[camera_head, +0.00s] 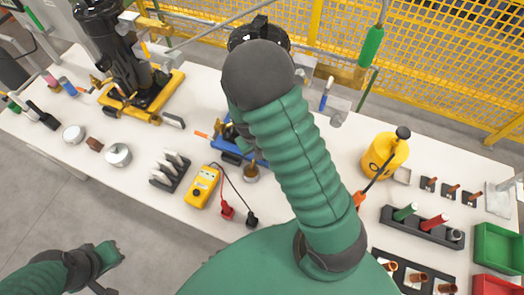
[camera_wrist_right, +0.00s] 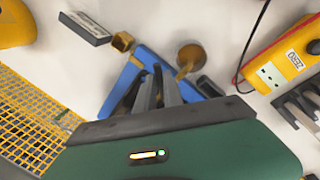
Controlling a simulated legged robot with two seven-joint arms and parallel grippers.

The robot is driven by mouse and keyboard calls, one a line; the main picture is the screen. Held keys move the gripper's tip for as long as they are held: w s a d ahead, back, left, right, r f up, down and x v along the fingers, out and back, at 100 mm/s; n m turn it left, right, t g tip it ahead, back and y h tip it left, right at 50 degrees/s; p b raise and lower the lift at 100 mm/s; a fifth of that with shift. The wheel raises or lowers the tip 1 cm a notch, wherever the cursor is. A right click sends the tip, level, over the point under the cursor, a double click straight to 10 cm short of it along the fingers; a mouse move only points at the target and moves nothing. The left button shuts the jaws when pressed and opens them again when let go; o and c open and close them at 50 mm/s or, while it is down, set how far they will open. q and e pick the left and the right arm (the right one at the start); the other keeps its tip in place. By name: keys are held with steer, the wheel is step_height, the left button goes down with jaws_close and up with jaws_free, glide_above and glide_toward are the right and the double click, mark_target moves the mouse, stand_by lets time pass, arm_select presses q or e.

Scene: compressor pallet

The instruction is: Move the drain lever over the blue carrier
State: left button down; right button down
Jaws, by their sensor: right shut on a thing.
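The blue carrier (camera_head: 240,155) lies on the white table, partly hidden behind my right arm in the head view. In the right wrist view the blue carrier (camera_wrist_right: 150,60) is below my right gripper (camera_wrist_right: 155,82). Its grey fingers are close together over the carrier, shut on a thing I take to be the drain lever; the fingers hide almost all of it. My arm hides the right gripper in the head view. My left gripper (camera_head: 97,265) is low at the left, off the table and apart from everything; its jaw opening is unclear.
A round brass part (camera_wrist_right: 190,56) and a small brass fitting (camera_wrist_right: 122,42) lie beside the carrier. A yellow meter (camera_head: 203,186) with leads and a black rack (camera_head: 170,172) are nearby. A yellow-based compressor (camera_head: 135,95) stands left; a yellow can (camera_head: 384,155) stands right.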

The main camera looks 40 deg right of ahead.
steer(key=shift+w, duration=0.1)
steer(key=c, duration=1.5)
jaws_free()
steer(key=shift+r, duration=0.1)
steer(key=a+r, duration=0.1)
steer(key=r, duration=0.4)
steer(key=a+r+p, duration=0.1)
steer(key=r, duration=0.5)
steer(key=a+r, duration=0.1)
steer(key=r, duration=0.4)
steer(key=shift+w+a+r, duration=0.1)
steer(key=shift+w+r, duration=0.05)
steer(key=shift+w, duration=0.2)
